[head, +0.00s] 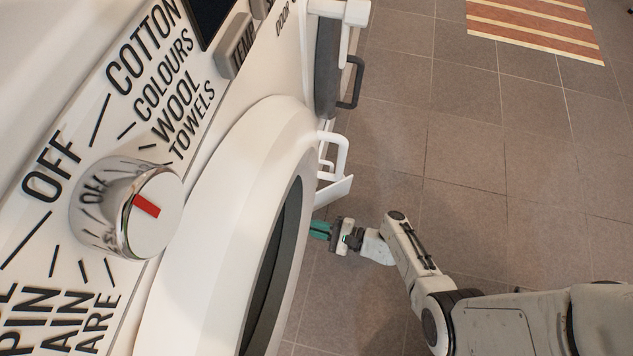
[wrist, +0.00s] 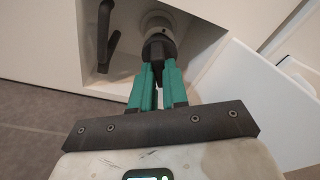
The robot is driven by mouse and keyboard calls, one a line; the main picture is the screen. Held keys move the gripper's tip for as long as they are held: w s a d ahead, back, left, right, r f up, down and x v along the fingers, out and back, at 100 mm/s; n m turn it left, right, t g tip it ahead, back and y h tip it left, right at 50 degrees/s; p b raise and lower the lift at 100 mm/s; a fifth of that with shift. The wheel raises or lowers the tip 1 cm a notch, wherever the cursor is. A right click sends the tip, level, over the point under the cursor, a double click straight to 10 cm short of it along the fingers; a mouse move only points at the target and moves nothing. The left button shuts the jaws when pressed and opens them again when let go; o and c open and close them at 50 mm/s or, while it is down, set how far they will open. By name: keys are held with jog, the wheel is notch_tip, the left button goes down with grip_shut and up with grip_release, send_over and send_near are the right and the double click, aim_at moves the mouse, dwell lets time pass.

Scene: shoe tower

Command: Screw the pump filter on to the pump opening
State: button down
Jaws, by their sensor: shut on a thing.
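The pump filter (wrist: 157,47) shows in the wrist view as a dark grip piece with a grey round part behind it. My gripper (wrist: 158,70), with two teal fingers, is shut on its dark grip. The filter lies against or in the pump opening in the recess (wrist: 190,50) of the white machine; how deep it sits is hidden. In the head view my gripper (head: 320,230) reaches in at the machine's lower front, beside an open white flap (head: 334,191). The filter and opening are hidden there by the machine.
A black lever (wrist: 103,38) hangs in the recess left of the filter. A white panel (wrist: 240,85) stands close to the right of my fingers. The round door rim (head: 220,230) and a knob (head: 150,212) are above. The tiled floor (head: 470,200) is clear.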

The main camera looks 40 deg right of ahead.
jog(key=shift+x, duration=1.3)
jog(key=c, duration=1.1)
grip_release()
jog(key=shift+r, duration=0.15)
jog(key=shift+o, duration=0.2)
jog(key=shift+s, duration=0.1)
jog(key=p+v, duration=0.2)
jog(key=v, duration=0.8)
jog(key=shift+s+d+p, duration=0.2)
jog(key=shift+s+p, duration=0.1)
jog(key=shift+p, duration=0.05)
